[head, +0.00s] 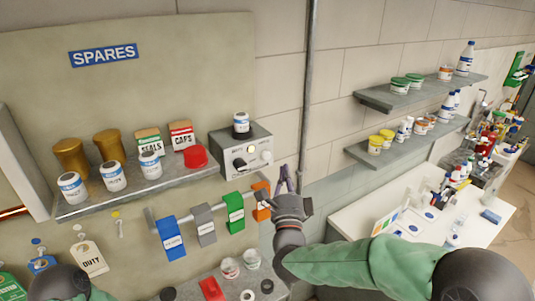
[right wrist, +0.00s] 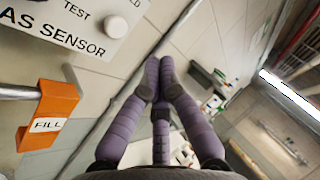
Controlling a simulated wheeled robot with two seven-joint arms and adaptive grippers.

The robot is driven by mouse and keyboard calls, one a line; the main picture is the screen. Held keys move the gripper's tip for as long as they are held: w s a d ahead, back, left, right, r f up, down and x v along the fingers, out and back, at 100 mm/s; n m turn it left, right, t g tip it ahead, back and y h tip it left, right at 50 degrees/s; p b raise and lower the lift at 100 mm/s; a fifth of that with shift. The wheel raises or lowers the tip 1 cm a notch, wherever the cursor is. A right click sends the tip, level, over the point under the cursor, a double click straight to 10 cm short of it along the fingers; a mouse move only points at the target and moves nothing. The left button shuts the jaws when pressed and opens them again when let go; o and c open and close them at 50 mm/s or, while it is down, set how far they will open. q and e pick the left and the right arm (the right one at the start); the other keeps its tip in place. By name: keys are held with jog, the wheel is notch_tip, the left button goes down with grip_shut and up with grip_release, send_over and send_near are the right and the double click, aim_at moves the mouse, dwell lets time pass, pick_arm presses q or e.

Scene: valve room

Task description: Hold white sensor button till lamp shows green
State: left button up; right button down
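The grey gas sensor box (head: 228,143) stands at the right end of the spares shelf. Its front has a small lamp (head: 251,149) that looks pale yellow, not green, and a white button (head: 267,155) to the lamp's right. The button also shows large in the right wrist view (right wrist: 116,27), on the white panel marked "TEST". My right gripper (head: 284,178) is to the right of and below the box, apart from the button. Its purple fingers meet at the tips with nothing between them (right wrist: 159,76). My left gripper is not visible; only part of that arm shows at lower left.
An orange "FILL" tag (right wrist: 47,115) hangs on a rail just below the box. A vertical pipe (head: 309,80) runs up the wall near my right gripper. Several jars and boxes stand on the spares shelf (head: 130,190). A white bench (head: 350,220) is at right.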

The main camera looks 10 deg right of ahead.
aim_at(266, 155)
jog(key=shift+w+a+b, duration=0.2)
jog(key=shift+w+a, duration=0.1)
jog(key=shift+w, duration=0.5)
jog(key=shift+w+a+b, duration=0.15)
jog(key=shift+w+a, duration=0.1)
jog(key=shift+w, duration=0.55)
jog(key=shift+w+a+b, duration=0.2)
jog(key=shift+w+a, duration=0.1)
jog(key=shift+w, duration=0.5)
jog(key=shift+w+a+b, duration=0.15)
jog(key=shift+w+b, duration=0.25)
jog(key=shift+b, duration=0.4)
